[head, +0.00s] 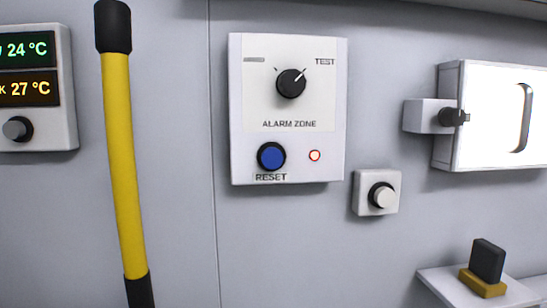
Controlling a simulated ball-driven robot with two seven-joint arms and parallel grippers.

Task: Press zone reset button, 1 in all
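The blue reset button (271,156) sits at the lower left of a white alarm zone panel (247,110) on the wall in the head view. It has a black ring around it and the word RESET below it. A black rotary knob (291,83) sits above, with its white mark pointing up and right towards TEST. A small round light (314,155) with a red rim is to the right of the button. Neither of my grippers shows in this view.
A yellow bar (121,165) with black ends stands left of the panel. A temperature display (64,85) is at the far left. A small box with a pale button (384,197), a white cabinet (485,115) and a shelf (445,287) holding a black and yellow block (486,262) are right.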

